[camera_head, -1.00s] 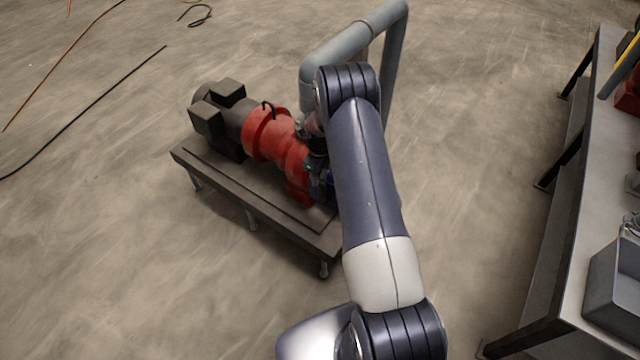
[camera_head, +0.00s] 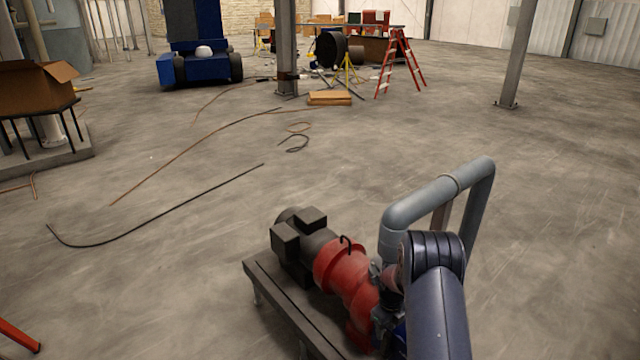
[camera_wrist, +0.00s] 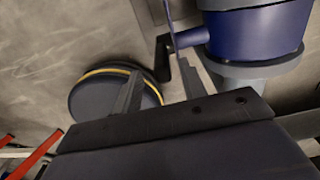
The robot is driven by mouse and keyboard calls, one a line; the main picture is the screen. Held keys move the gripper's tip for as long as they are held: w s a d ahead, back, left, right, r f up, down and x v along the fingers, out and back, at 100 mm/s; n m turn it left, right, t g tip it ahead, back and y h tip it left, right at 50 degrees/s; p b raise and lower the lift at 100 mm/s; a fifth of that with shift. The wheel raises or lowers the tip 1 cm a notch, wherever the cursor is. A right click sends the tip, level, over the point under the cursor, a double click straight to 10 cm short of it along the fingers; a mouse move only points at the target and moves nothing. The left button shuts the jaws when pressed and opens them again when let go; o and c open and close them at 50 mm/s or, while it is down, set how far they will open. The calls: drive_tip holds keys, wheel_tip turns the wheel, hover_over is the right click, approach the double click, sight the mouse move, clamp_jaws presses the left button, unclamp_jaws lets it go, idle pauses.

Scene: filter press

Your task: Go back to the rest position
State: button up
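My arm (camera_head: 437,300) reaches forward at the lower right of the head view, beside a red pump (camera_head: 343,272) with a dark motor. My gripper is hidden there behind the arm and pump. In the wrist view my gripper (camera_wrist: 160,88) shows two dark fingers standing apart, with nothing seen held between them. A blue cylindrical fitting (camera_wrist: 256,35) with grey flanges is just beyond the right finger. A black bent handle (camera_wrist: 164,60) shows behind the gap between the fingers; whether they touch it I cannot tell.
The pump stands on a low dark frame (camera_head: 282,310). A grey pipe (camera_head: 425,203) rises close to my arm. Cables (camera_head: 165,165) lie on the open floor. A column (camera_head: 287,55), red ladder (camera_head: 400,62) and blue vehicle (camera_head: 197,45) stand farther back. A yellow-edged black disc (camera_wrist: 112,93) shows at the wrist.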

sight(389, 347)
wheel_tip(389, 347, down, 7)
drive_tip(key=shift+r+p, duration=0.15)
drive_tip(key=shift+p, duration=0.2)
drive_tip(key=shift+s, duration=0.1)
wheel_tip(389, 347, up, 11)
drive_tip(key=shift+b, duration=0.65)
wheel_tip(389, 347, down, 11)
drive_tip(key=shift+f+p, duration=0.1)
drive_tip(key=shift+p, duration=0.65)
drive_tip(key=shift+s+d+r+t+y+p, duration=0.3)
drive_tip(key=shift+t+y+p, duration=0.1)
drive_tip(key=shift+t+p, duration=0.1)
drive_tip(key=shift+s+d+f+t+y, duration=0.3)
drive_tip(key=shift+t+y, duration=0.2)
drive_tip(key=shift+t, duration=0.2)
drive_tip(key=shift+s+b, duration=0.15)
drive_tip(key=shift+b, duration=0.35)
drive_tip(key=shift+s+d+f+t+y+b, duration=0.15)
drive_tip(key=shift+t+y+b, duration=0.2)
drive_tip(key=shift+b, duration=0.25)
